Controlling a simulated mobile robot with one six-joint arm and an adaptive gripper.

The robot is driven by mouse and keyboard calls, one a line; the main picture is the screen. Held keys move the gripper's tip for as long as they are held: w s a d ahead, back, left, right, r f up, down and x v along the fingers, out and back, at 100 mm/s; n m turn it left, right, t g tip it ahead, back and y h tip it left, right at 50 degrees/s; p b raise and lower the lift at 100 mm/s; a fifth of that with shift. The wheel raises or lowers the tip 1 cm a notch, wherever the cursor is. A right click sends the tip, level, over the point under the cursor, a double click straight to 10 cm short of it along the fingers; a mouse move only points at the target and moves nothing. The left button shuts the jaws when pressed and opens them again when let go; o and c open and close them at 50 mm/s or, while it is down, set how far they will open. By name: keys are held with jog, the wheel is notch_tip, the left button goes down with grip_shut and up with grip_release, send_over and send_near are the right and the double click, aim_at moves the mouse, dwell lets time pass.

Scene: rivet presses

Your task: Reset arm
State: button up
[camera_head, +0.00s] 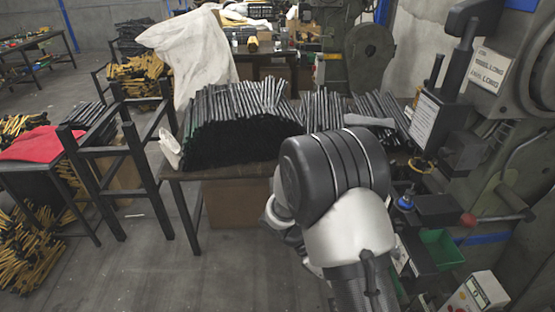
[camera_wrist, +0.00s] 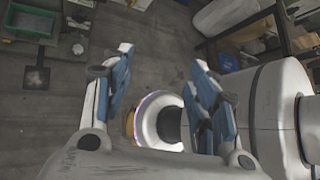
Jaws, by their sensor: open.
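My gripper (camera_wrist: 160,82) shows in the wrist view with its two blue-and-grey fingers spread apart. It is open, with nothing between the fingertips but a view of the grey floor. My own white and dark arm parts show behind and beside the fingers in the wrist view. In the head view my arm, white with a black ribbed joint, is folded at the lower middle, in front of a table. The fingers are hidden in the head view.
A dark table (camera_head: 190,176) bears a large pile of black rods (camera_head: 235,125). A rivet press (camera_head: 500,130) stands close at the right, with a green bin (camera_head: 441,250) below it. A black rack frame (camera_head: 140,165) stands left. The floor (camera_head: 150,265) at lower left is partly clear.

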jog(key=s+a+r+m+t+y, duration=0.2)
jog(key=s+r+m+t+y, duration=0.2)
jog(key=s+r+m, duration=0.3)
jog(key=s+a+r+m+t+y, duration=0.2)
jog(key=s+r+m+t+y, duration=0.3)
jog(key=r+m, duration=0.6)
jog(key=shift+s+r+m+y, duration=0.3)
jog(key=shift+s+r, duration=0.8)
jog(key=shift+r, duration=0.65)
jog(key=shift+c, duration=0.3)
